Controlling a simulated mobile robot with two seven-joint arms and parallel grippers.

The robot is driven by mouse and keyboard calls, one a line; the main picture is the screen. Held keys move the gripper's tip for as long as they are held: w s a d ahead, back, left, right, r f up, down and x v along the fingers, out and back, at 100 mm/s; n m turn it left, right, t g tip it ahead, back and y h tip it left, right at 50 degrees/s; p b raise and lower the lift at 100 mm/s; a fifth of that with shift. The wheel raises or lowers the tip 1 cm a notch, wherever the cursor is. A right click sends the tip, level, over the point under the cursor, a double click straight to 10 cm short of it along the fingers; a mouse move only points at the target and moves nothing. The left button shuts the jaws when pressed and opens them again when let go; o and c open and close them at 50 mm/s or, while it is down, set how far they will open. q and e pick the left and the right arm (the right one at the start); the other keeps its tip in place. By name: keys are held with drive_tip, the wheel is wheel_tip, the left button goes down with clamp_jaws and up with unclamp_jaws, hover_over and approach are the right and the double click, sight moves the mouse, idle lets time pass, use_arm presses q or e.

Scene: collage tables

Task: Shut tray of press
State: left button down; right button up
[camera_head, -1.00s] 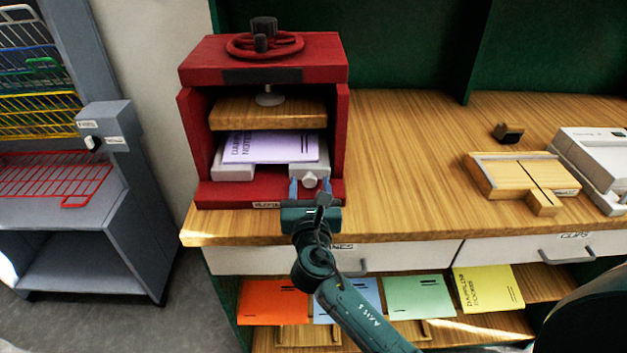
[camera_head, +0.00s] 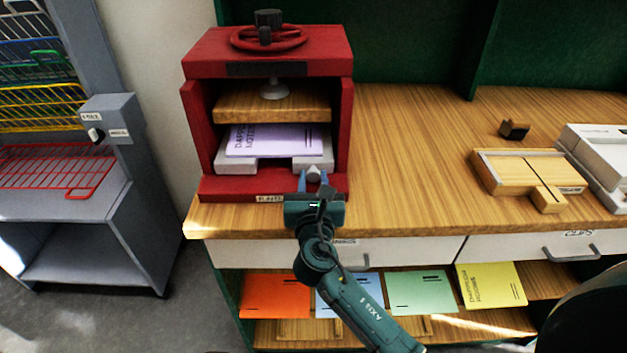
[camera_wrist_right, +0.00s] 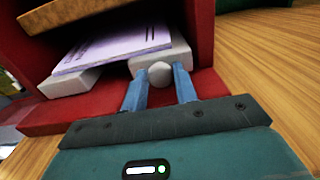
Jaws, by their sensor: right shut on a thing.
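The red press (camera_head: 343,130) stands on the left of the wooden table. Its pale grey tray (camera_head: 237,166) is low in the opening and carries a lilac booklet (camera_head: 283,140). The tray also shows in the wrist view (camera_wrist_right: 72,84). A round pale knob (camera_wrist_right: 159,73) is on the tray's front right part. My right gripper (camera_head: 313,180) is in front of the press, its blue fingers shut on the knob from both sides. The tray's back end is hidden inside the press. My left gripper is not in view.
A wooden pressing plate (camera_head: 272,107) hangs above the booklet, below the red handwheel (camera_head: 269,38). A wooden cutting board (camera_head: 510,172) and a white device (camera_head: 596,150) sit on the right. Coloured booklets lie on the shelf below. The table's middle is clear.

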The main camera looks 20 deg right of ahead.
drive_tip(key=shift+x, duration=1.8)
clamp_jaws()
drive_tip(key=shift+r, duration=0.15)
drive_tip(key=o, duration=0.7)
unclamp_jaws()
drive_tip(key=shift+c, duration=0.2)
drive_tip(key=o, duration=0.4)
drive_tip(key=shift+w, duration=0.15)
